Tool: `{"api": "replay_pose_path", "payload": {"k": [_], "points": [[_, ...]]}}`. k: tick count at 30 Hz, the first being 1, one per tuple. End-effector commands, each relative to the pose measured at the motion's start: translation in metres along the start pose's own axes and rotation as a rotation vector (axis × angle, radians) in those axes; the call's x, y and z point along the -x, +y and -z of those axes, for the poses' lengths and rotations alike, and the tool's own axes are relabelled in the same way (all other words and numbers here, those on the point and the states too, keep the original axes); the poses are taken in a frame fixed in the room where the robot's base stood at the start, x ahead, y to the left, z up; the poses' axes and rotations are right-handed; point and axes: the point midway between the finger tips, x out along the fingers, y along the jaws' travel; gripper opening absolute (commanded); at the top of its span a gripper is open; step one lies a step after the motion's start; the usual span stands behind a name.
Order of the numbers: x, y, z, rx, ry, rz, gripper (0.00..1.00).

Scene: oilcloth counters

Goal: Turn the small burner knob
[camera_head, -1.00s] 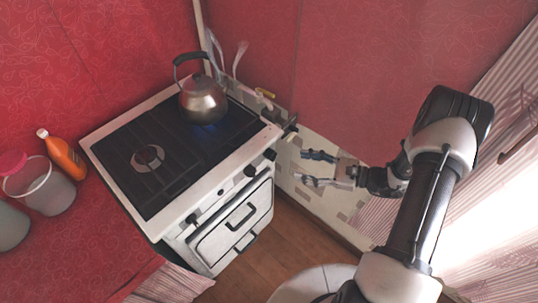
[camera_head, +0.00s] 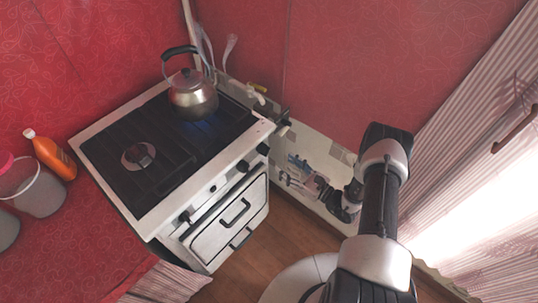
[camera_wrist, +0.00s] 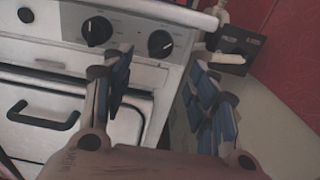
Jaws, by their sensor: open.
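The white stove (camera_head: 215,180) has black knobs along its front panel. In the head view, one knob (camera_head: 263,149) is near the right corner and another knob (camera_head: 243,166) is left of it. In the wrist view, a black knob (camera_wrist: 160,43) shows ahead between my fingers, and a second black knob (camera_wrist: 97,30) is to its left. I cannot tell which knob serves the small burner. My gripper (camera_head: 291,170) is open and empty, right of the stove front and apart from the knobs. Its two blue-padded fingers (camera_wrist: 163,82) also show in the wrist view.
A metal kettle (camera_head: 193,97) stands on the back burner, with a blue glow below it. A dark box (camera_wrist: 237,44) is by the stove's right corner. An oven handle (camera_wrist: 44,117) sticks out below the knobs. An orange bottle (camera_head: 54,156) stands left.

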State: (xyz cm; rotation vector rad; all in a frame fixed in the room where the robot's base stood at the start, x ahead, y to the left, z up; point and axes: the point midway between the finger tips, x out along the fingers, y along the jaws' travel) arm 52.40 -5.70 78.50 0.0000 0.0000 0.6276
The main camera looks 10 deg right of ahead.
Motion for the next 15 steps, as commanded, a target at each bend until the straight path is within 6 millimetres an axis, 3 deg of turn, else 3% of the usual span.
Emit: {"api": "replay_pose_path", "payload": {"k": [6,15], "points": [[-0.048,0.002,0.002,0.002,0.0,-0.006,0.54],[-0.086,0.001,0.001,0.0,0.0,-0.002,0.54]]}}
